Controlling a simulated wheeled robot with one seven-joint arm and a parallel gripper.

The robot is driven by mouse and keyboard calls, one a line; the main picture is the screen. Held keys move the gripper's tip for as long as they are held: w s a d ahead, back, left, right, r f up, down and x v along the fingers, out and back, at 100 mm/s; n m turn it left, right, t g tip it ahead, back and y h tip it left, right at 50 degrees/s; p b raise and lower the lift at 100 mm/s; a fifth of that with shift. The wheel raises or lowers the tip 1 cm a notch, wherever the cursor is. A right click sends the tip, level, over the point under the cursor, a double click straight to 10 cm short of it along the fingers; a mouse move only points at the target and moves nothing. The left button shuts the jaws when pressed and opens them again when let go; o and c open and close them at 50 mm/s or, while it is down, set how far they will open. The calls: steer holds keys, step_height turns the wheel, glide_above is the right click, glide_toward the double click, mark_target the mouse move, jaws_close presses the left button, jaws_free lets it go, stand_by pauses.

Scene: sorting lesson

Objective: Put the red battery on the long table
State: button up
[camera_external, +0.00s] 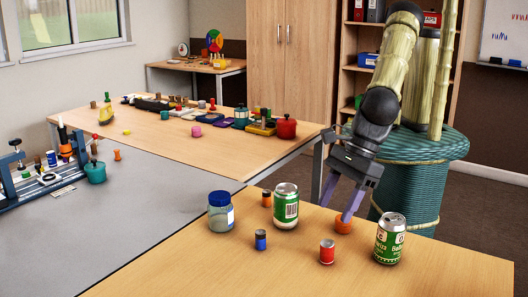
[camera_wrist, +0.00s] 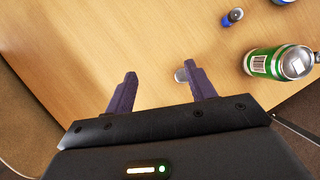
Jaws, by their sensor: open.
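The red battery (camera_external: 327,252), a short red cylinder with a silver top, stands upright on the near wooden table (camera_external: 440,270). My gripper (camera_external: 335,212) is open and empty above this table, behind the battery and apart from it. In the wrist view my gripper (camera_wrist: 160,68) has its two purple fingers spread. A small pale grey piece beside the right finger there may be the battery's end, but no red shows. A long wooden table (camera_external: 170,145) with many small things on it stands farther back; I take it as the long table.
Near the battery stand a blue battery (camera_external: 260,240), an orange-topped battery (camera_external: 266,198), green cans (camera_external: 285,210) (camera_external: 389,240), a blue-lidded jar (camera_external: 221,215) and an orange piece (camera_external: 343,226) by my fingers. A grey table (camera_external: 150,215) is at left. The long table has bare wood in its middle.

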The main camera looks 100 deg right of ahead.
step_height(320, 180, up, 7)
steer(key=d+m+g+h+p, duration=0.2)
steer(key=m+g+p, duration=0.1)
steer(key=g, duration=0.2)
glide_above(328, 243)
steer(key=f, duration=0.2)
steer(key=a+f, duration=0.1)
steer(key=f, duration=0.1)
steer(key=shift+f, duration=0.3)
steer(key=f, duration=1.2)
steer(key=shift+d+f, duration=0.1)
steer(key=shift+d, duration=0.25)
steer(key=shift+f, duration=0.1)
